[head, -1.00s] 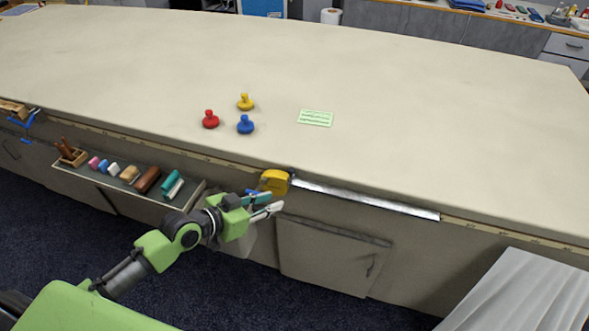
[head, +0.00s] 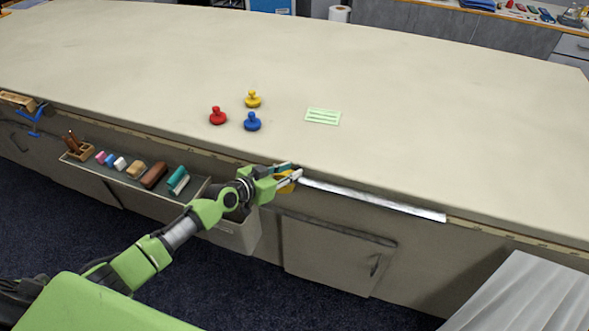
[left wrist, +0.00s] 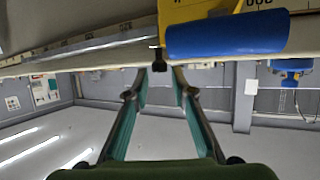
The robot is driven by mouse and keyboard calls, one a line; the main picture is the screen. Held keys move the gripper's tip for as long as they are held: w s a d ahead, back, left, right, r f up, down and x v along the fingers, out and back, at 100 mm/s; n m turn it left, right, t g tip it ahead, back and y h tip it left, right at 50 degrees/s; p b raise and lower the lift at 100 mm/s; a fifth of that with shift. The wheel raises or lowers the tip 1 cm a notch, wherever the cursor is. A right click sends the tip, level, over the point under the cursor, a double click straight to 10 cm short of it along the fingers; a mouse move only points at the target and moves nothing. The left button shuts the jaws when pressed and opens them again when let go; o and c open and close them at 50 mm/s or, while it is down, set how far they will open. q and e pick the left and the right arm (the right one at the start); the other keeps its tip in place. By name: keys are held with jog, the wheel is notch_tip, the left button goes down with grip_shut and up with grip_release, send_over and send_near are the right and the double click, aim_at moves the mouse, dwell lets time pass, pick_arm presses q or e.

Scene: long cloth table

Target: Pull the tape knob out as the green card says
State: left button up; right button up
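The yellow tape case (head: 287,187) sits on the table's front edge, at the left end of a silver strip (head: 375,198). It is mostly hidden behind my gripper in the head view. In the left wrist view the case (left wrist: 195,10) is at the top, with its blue knob (left wrist: 228,36) right of the fingers. My left gripper (head: 292,171) is at the case; its fingers (left wrist: 159,72) are apart with nothing clearly held. I cannot tell whether they touch it. The green card (head: 322,116) lies on the tabletop, its marks too small to read. My right gripper is not in view.
Red (head: 217,116), yellow (head: 253,99) and blue (head: 252,121) knobbed pieces stand on the tabletop. A tray (head: 130,182) with several small items hangs along the front, with a pale bin (head: 237,236) beside it. The right tabletop is clear.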

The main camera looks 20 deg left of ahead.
pick_arm(q)
jog(key=shift+x, duration=1.35)
grip_shut()
jog(key=shift+b, duration=0.3)
